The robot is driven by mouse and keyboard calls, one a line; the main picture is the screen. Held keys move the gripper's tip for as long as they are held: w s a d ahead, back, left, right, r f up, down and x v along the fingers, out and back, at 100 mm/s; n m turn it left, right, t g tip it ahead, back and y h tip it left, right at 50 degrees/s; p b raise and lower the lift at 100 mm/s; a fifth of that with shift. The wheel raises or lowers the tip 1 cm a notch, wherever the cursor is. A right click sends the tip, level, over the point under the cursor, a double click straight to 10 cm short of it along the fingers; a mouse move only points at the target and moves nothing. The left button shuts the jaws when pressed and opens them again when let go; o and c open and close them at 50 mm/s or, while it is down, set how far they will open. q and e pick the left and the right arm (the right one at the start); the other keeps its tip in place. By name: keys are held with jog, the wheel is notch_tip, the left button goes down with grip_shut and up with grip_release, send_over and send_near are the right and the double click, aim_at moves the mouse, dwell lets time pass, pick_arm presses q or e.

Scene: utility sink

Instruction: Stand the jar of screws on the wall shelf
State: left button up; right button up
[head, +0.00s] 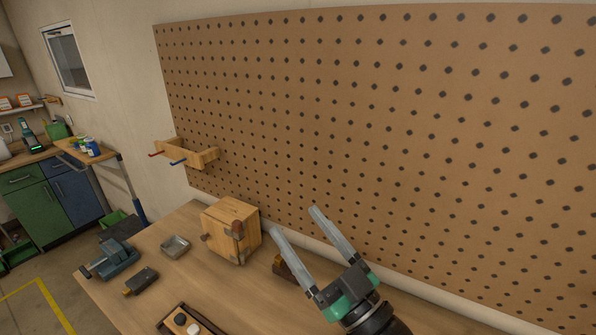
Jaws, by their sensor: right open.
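My right gripper (293,220) is open and empty. Its two long grey fingers are spread apart over the workbench and point up and left toward the pegboard. I cannot make out a jar of screws in this view. A small wooden rack (203,158) with red and blue handles sticks out from the left part of the pegboard; I cannot tell whether it is the wall shelf. Another shelf (27,106) with small orange and white boxes hangs on the far left wall. My left gripper is not in view.
On the workbench (143,316) are a wooden box (222,224), a vise (117,258), a metal dish (175,246), a dark block (145,279) and a tray (172,318) with round items. A dark object (283,268) lies beside my right gripper. The pegboard (400,130) is mostly bare.

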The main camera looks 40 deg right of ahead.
jog(key=s+a+r+t+y, duration=0.1)
jog(key=s+a+r+t, duration=0.1)
jog(key=r, duration=0.8)
jog(key=s+a+r+t+y, duration=0.2)
jog(key=s+a+r, duration=0.2)
jog(key=r, duration=0.7)
jog(key=shift+a+r+n+t, duration=0.25)
jog(key=shift+a+n+t, duration=0.15)
